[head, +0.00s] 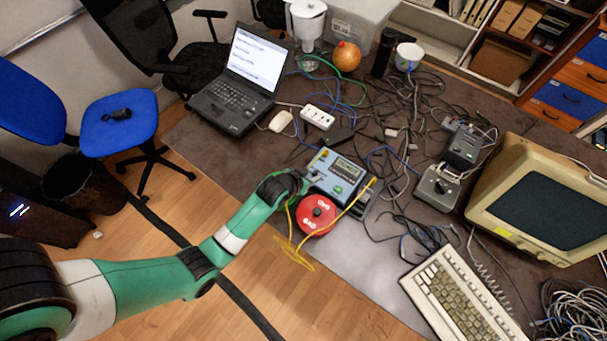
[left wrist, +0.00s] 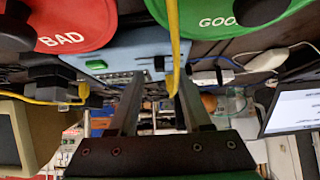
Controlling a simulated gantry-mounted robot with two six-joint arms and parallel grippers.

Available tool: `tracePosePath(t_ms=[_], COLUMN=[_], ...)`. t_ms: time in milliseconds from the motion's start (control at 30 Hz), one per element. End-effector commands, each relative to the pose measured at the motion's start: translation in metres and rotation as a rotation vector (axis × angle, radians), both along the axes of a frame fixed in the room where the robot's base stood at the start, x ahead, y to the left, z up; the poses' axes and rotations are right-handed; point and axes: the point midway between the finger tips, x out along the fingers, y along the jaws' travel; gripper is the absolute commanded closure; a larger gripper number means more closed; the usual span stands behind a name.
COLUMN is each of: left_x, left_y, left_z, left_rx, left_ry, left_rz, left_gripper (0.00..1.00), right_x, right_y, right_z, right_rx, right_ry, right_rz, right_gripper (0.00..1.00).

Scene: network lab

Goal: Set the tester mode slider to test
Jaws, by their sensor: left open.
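The tester is a blue-grey box with a small display (head: 345,170) on the table in the head view. In the left wrist view its blue face (left wrist: 125,55) is upside down, with a green button (left wrist: 96,64) and a small dark part that may be the mode slider (left wrist: 159,63); its setting cannot be read. My left gripper (head: 305,183) is at the tester's left edge, open, with nothing gripped. In the left wrist view its fingers (left wrist: 160,88) point toward the tester's face. A yellow cable (left wrist: 174,40) passes in front of the face near the right finger. My right gripper is out of view.
A red disc marked BAD (head: 316,216) and a green disc marked GOOD (left wrist: 225,15) flank the tester's front. The yellow cable (head: 347,210) loops past the table edge. Tangled dark cables (head: 400,120) lie behind. A keyboard (head: 462,298) and beige monitor (head: 540,205) stand right.

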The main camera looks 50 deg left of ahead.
Motion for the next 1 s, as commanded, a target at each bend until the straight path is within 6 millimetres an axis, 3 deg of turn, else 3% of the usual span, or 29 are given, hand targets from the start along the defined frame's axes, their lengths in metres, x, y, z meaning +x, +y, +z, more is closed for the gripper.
tracePosePath(t_ms=[33,200,333,500,1000], left_x=[-0.009,-0.037,-0.053,-0.062,-0.062], left_y=[-0.003,-0.011,-0.017,-0.019,-0.019], left_z=[0.015,0.048,0.062,0.067,0.065], left_rx=[0.000,-0.001,-0.001,0.000,0.000], left_ry=[0.001,0.002,0.001,0.000,0.000], left_rz=[0.000,0.000,-0.001,0.000,0.000], left_gripper=[0.51,0.51,0.51,0.51,0.51], right_x=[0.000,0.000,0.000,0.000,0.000], right_y=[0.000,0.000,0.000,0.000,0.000], right_z=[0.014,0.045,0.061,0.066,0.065], right_rx=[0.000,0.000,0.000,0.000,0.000], right_ry=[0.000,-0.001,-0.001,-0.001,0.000], right_rz=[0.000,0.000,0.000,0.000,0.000], right_gripper=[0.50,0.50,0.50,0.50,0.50])
